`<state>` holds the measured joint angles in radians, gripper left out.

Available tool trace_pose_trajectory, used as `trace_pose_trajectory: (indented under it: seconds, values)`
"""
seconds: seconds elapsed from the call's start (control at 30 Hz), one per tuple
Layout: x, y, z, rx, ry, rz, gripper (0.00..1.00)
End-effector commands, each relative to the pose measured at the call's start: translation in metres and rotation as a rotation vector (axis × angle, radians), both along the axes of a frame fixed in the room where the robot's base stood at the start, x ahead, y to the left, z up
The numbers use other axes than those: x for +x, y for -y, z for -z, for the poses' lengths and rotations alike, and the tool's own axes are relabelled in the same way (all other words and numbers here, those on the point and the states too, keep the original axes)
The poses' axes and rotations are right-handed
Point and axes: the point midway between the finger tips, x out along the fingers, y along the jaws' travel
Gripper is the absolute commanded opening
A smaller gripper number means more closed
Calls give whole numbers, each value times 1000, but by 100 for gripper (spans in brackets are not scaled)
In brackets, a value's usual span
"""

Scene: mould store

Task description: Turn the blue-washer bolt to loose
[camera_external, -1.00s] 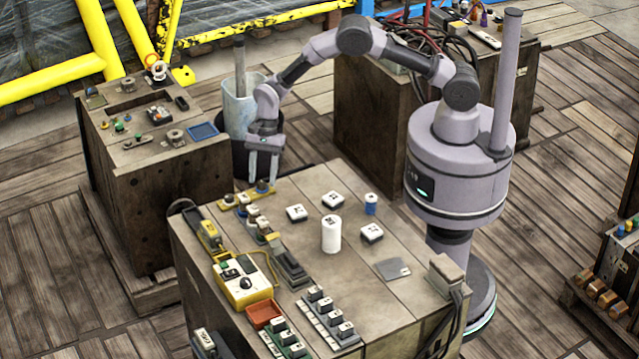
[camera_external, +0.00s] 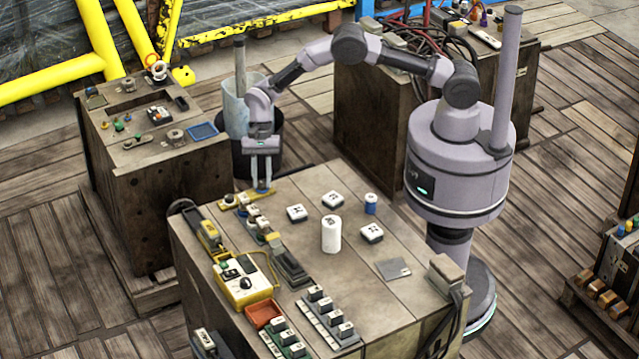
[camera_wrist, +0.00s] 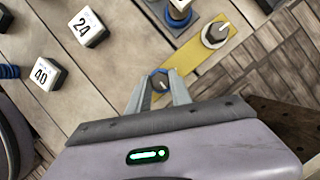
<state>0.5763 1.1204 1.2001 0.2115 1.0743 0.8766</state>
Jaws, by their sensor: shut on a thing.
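The blue-washer bolt (camera_wrist: 160,80) has a dark round head with a small light mark, and a blue ring around it. It sits at one end of a yellow plate (camera_wrist: 200,72) at the table's far edge. My gripper (camera_wrist: 162,77) points down with its fingers on either side of the bolt head, shut on it. In the external view my gripper (camera_external: 262,190) is down at the table's far corner and its fingers mostly hide the bolt. A second bolt (camera_wrist: 215,33) with a pale washer stands on the same plate, apart from my fingers.
White numbered blocks 24 (camera_wrist: 87,26) and 49 (camera_wrist: 47,73) stand nearby. A white cylinder (camera_external: 331,234) and a blue spool (camera_external: 371,204) stand on the table.

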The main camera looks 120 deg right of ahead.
Motion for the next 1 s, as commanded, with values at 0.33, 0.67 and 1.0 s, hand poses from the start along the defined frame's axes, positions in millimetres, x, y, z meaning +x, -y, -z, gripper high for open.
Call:
trace_pose_trajectory:
  seconds: [0.33,0.67,1.0]
  values:
    - [0,0,0,0,1,-9,43]
    - [0,1,-1,-1,1,-8,47]
    - [-16,31,-89,-3,4,-7,47]
